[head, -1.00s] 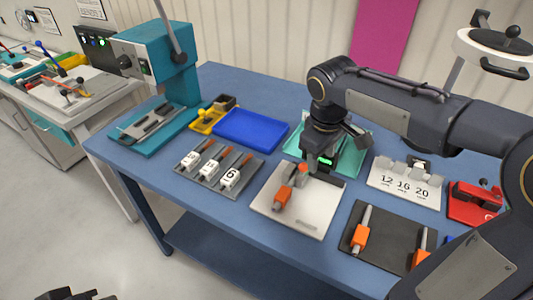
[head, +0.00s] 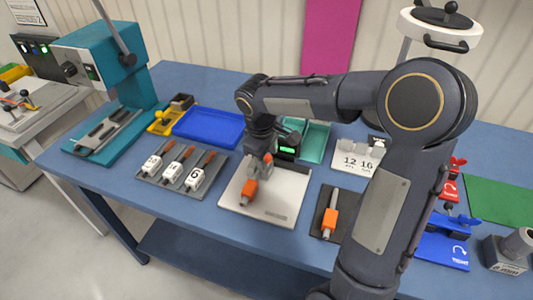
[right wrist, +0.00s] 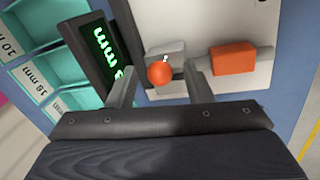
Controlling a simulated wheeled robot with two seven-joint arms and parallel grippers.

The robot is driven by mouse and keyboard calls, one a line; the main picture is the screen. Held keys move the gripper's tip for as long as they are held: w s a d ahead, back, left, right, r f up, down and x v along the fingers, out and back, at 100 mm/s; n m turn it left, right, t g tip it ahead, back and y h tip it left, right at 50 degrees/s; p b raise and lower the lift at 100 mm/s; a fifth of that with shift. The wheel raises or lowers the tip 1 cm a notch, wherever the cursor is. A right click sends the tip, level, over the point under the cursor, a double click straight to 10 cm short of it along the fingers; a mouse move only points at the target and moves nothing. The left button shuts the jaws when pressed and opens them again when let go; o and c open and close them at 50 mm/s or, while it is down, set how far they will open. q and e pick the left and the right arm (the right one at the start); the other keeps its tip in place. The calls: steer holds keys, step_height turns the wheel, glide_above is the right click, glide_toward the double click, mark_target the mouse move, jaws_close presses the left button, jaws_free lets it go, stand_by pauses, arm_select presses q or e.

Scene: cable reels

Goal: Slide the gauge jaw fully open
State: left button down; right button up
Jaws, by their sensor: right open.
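The gauge is a pale plate (head: 285,188) with a green-lit display (head: 288,149) at its back edge. Its grey jaw block (head: 266,173) carries a round orange knob (head: 267,158). An orange block (head: 249,191) lies in front of it on the plate. In the right wrist view, the grey block (right wrist: 168,53) and knob (right wrist: 159,72) sit between the fingers of my right gripper (right wrist: 160,80), with gaps on both sides. This gripper is open, low over the plate. The orange block (right wrist: 234,57) is right of the fingers, at a rod end. My left gripper is out of view.
A grey tray (head: 207,186) of numbered tools lies left of the plate and a dark tray (head: 321,229) right of it. A teal tray (head: 316,142) stands behind. A blue tray (head: 180,125) and a white numbered stand (head: 352,160) are near.

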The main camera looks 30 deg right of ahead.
jaws_close()
steer(key=shift+s+d, duration=1.4)
steer(key=shift+s, duration=0.2)
jaws_free()
steer(key=shift+s, duration=0.1)
